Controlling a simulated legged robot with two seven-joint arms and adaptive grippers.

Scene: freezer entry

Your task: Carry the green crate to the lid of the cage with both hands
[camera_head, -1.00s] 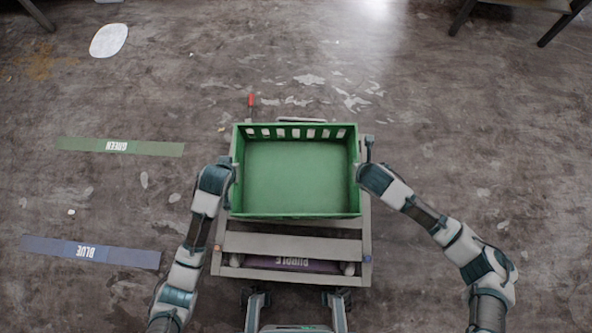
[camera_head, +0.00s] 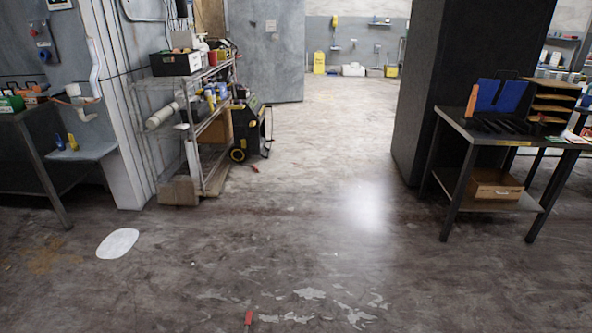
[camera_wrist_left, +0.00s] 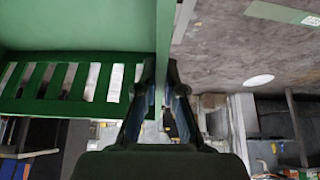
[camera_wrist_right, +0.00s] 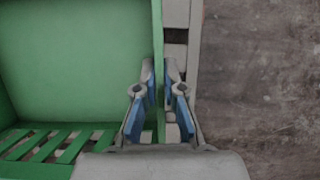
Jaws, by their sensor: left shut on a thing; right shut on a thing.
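The green crate shows in the left wrist view (camera_wrist_left: 110,25) and in the right wrist view (camera_wrist_right: 75,50), with slots along one wall. It is out of the head view. My left gripper (camera_wrist_left: 163,75) is shut on one side wall of the crate, with a finger on each side of it. My right gripper (camera_wrist_right: 161,75) is shut on the opposite side wall in the same way. A grey slatted frame (camera_wrist_right: 195,40) shows just outside the crate wall in the right wrist view. I cannot pick out the cage or its lid in these views.
A wire shelf rack (camera_head: 205,125) stands at the left, beside a black wheeled case (camera_head: 250,130). A dark table (camera_head: 500,138) stands at the right by a dark pillar (camera_head: 418,90). The floor between is open, with a small red object (camera_head: 248,318) near the bottom.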

